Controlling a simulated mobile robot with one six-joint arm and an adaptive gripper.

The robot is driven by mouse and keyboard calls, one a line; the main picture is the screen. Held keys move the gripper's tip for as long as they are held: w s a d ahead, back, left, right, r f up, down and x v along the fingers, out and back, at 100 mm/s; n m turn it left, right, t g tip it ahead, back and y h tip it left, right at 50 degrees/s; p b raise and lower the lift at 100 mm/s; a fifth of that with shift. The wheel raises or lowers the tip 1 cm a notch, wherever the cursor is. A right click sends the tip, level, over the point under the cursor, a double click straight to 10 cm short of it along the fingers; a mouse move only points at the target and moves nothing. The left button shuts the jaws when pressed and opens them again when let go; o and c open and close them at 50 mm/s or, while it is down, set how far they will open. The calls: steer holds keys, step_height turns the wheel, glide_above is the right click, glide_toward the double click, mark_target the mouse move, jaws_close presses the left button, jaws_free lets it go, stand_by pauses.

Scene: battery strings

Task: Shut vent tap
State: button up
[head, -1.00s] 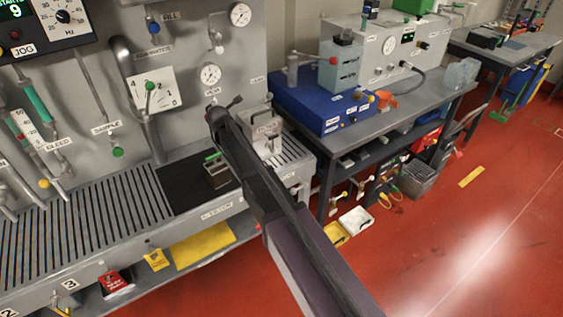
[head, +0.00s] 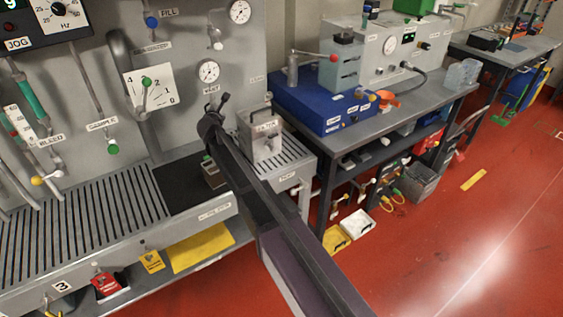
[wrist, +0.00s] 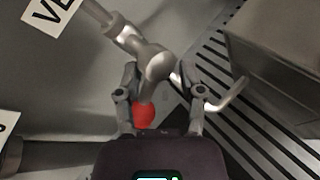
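The vent tap (wrist: 152,62) is a grey metal tap on the panel, with a red ball (wrist: 144,116) at the end of its handle. In the wrist view its body and the red ball lie between the two fingers of my gripper (wrist: 157,75). The fingers are spread; I cannot tell whether either touches the tap. A curved metal piece shows at the right finger. A label beginning "VE" (wrist: 48,18) is at the upper left. In the head view my gripper (head: 214,110) is just under the vent label (head: 211,89) and hides the tap.
A grey box (head: 260,132) stands close right of my gripper on the slatted bench (head: 80,220). The sample tap (head: 113,148) and a gauge (head: 207,71) are nearby on the panel. A side table with a blue unit (head: 318,105) stands to the right.

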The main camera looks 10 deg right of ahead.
steer(key=shift+w+d+f+n+t+h+b, duration=0.15)
steer(key=shift+n+t+h+b, duration=0.15)
steer(key=shift+n+t+b, duration=0.35)
steer(key=shift+d+f+n+t+h+b, duration=0.1)
steer(key=shift+n+t+h+b, duration=0.25)
steer(key=shift+n+b, duration=0.6)
steer(key=shift+d+n+t+b, duration=0.2)
steer(key=shift+n+t+b, duration=0.5)
steer(key=shift+n+b, duration=0.5)
steer(key=s+a, duration=0.2)
steer(key=s, duration=1.2)
steer(key=s+d+f+m+g+h+p, duration=0.1)
steer(key=s+d+f+m+g, duration=0.1)
steer(key=d+m, duration=0.4)
steer(key=s+d+f+m+g+h+p, duration=0.1)
steer(key=s+d+f+m+g+h, duration=0.1)
steer(key=d+m, duration=0.4)
steer(key=s+d+f+m+g+h+p, duration=0.1)
steer(key=d+m+g, duration=0.3)
steer(key=d, duration=0.6)
steer(key=shift+s+d+f+m+h, duration=0.4)
steer(key=shift+f+m, duration=0.35)
steer(key=shift+m, duration=0.35)
